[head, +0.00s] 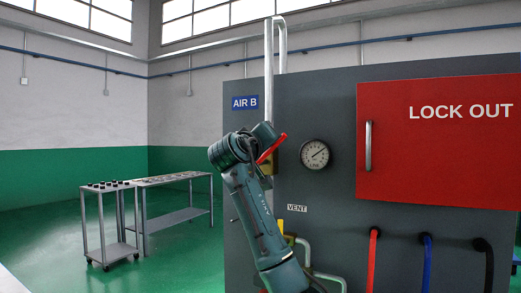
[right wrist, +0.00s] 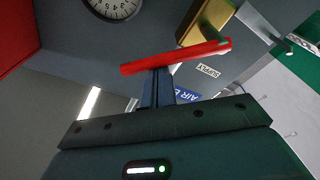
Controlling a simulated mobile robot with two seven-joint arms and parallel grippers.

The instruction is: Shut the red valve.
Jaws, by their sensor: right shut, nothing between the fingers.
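The red valve's lever (head: 271,148) is in the middle of the head view, on the grey panel, and slants from upper right to lower left. In the right wrist view the red lever (right wrist: 175,57) lies across the picture, joined to a brass body (right wrist: 208,20). My right gripper (right wrist: 160,78) is shut and empty, its fingertips right at the lever's edge. I cannot tell whether they touch it. In the head view the arm and my right gripper (head: 264,134) cover part of the valve. My left gripper is not in view.
A pressure gauge (head: 314,155) sits right of the valve, beside a red LOCK OUT door (head: 440,140) with a handle. A vertical pipe (head: 269,75) rises above the valve. Yellow fittings and pipes (head: 303,250) are below by the VENT label. Floor at left is open before two carts.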

